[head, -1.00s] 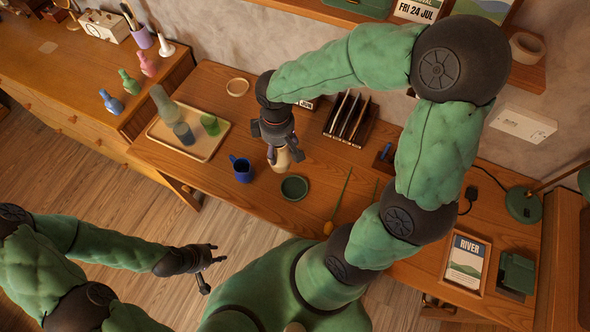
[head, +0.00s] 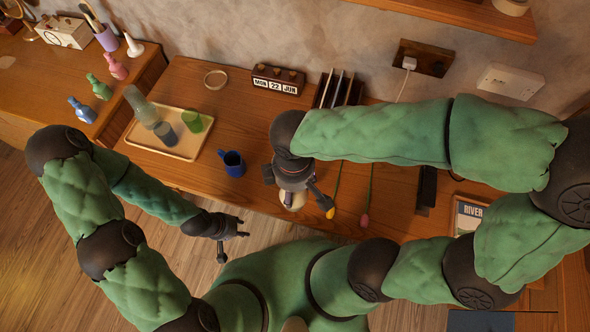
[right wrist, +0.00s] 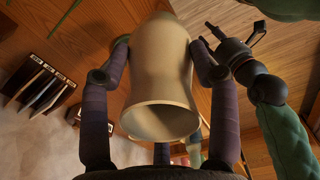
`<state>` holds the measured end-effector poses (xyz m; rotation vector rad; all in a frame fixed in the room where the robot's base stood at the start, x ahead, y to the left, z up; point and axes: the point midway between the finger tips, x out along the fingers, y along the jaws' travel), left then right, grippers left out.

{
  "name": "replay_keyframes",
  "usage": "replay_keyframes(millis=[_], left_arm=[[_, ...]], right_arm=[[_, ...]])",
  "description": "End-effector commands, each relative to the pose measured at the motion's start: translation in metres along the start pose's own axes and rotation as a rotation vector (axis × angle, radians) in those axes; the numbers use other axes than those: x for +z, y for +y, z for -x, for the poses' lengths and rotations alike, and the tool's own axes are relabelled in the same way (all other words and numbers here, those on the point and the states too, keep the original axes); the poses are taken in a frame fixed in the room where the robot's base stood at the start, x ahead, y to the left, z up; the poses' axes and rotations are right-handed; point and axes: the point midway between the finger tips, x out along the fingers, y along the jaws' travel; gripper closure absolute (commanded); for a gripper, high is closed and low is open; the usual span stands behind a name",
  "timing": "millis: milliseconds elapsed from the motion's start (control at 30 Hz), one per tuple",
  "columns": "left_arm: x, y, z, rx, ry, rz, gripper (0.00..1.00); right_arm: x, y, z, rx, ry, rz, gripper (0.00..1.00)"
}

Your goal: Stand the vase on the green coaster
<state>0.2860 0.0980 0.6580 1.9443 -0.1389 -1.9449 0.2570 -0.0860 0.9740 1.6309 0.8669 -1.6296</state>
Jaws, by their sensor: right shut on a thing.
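The cream vase (right wrist: 160,70) is between the fingers of my right gripper (right wrist: 158,78), its wide mouth facing the wrist camera. In the head view only a small pale part of the vase (head: 292,201) shows below my right gripper (head: 296,192), near the desk's front edge. The green coaster is hidden in the head view behind this gripper. A bit of green edge beside the vase in the right wrist view may be the coaster. I cannot tell whether the vase touches it. My left gripper (head: 236,228) is open and empty, in front of the desk.
A blue mug (head: 232,163) stands just left of my right gripper. A tray (head: 150,146) with several vessels is further left. A calendar block (head: 278,80) and a black rack (head: 338,90) stand behind. Two tulips (head: 366,205) lie to the right.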

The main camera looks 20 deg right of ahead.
Motion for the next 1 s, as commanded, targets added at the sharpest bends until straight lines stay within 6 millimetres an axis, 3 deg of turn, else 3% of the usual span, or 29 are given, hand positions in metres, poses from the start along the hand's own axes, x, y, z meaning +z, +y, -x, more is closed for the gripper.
replay_keyframes(millis=[400,633,1000], left_arm=[[-0.001,-0.011,-0.031,0.000,0.000,0.000,0.60],[-0.002,-0.017,-0.047,0.000,0.000,0.000,0.60],[-0.002,-0.020,-0.055,0.000,0.000,0.000,0.60]], right_arm=[[-0.032,0.077,-0.041,-0.001,-0.001,-0.005,0.88],[-0.043,0.102,-0.076,-0.001,-0.001,-0.003,0.88],[-0.050,0.118,-0.095,0.000,0.000,-0.002,0.88]])
